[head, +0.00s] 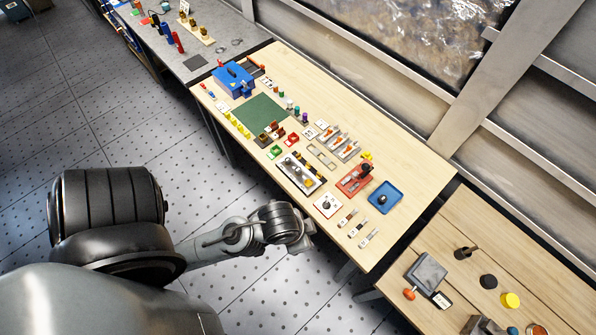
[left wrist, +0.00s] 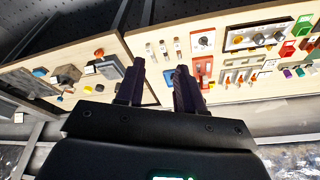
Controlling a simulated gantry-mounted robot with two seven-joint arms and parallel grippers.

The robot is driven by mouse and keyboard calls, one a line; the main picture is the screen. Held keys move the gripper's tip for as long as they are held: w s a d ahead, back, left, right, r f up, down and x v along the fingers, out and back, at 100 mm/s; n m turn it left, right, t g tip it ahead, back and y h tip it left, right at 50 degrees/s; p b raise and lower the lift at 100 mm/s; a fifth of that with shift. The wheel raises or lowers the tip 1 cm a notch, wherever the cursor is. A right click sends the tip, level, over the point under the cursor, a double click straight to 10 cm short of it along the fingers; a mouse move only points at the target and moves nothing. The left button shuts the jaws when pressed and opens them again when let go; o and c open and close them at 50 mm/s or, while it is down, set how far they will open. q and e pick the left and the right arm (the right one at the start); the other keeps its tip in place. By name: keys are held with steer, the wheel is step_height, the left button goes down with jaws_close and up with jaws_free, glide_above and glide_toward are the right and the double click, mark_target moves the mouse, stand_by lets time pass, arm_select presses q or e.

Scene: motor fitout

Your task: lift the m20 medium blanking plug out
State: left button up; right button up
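A pale tray with a row of grey round parts (head: 300,173) lies near the front edge of the wooden table; it also shows at upper right in the left wrist view (left wrist: 232,45). I cannot tell which part is the M20 medium blanking plug; the parts are too small to read. My left gripper (left wrist: 160,80) shows two dark fingers apart with nothing between them. In the head view my left arm ends short of the table's front edge, and its fingers cannot be made out. My right gripper is in neither view.
A red holder (head: 354,181), a blue tray (head: 391,188) with a dark round part, and a white plate (head: 327,205) lie near the pale tray. A green mat (head: 260,114) lies farther left. A second wooden table (head: 450,235) stands at lower right.

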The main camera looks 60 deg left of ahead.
arm_select(q)
steer(key=shift+o, duration=0.3)
steer(key=o, duration=0.4)
steer(key=shift+o, duration=0.2)
